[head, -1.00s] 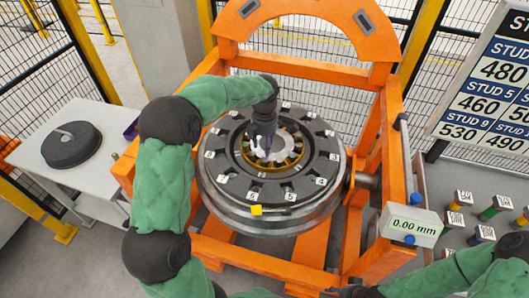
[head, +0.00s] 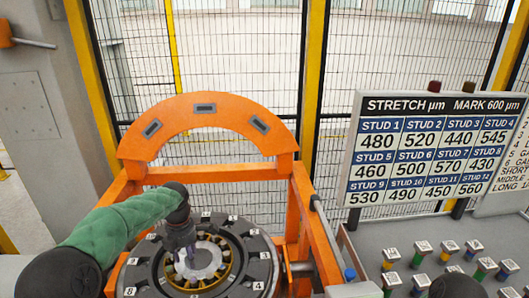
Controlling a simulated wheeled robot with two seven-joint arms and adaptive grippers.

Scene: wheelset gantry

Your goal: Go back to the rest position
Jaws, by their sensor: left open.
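My left gripper (head: 188,258) is open and points down over the centre of the wheelset (head: 262,262). Its fingertips are in front of the pale hub inside the gold ring, and I cannot tell whether they touch it. My green-sleeved left arm comes in from the lower left. The wheelset is a dark disc with numbered white tags around its rim, and its near part is cut off by the bottom edge. My right gripper is not in view.
The orange gantry frame (head: 205,108) stands around the wheelset. A stretch board (head: 430,150) stands at right. Below it, several tagged coloured studs (head: 421,252) stand on a grey surface. A wire fence (head: 235,60) runs behind. The grey cabinet (head: 35,100) is at left.

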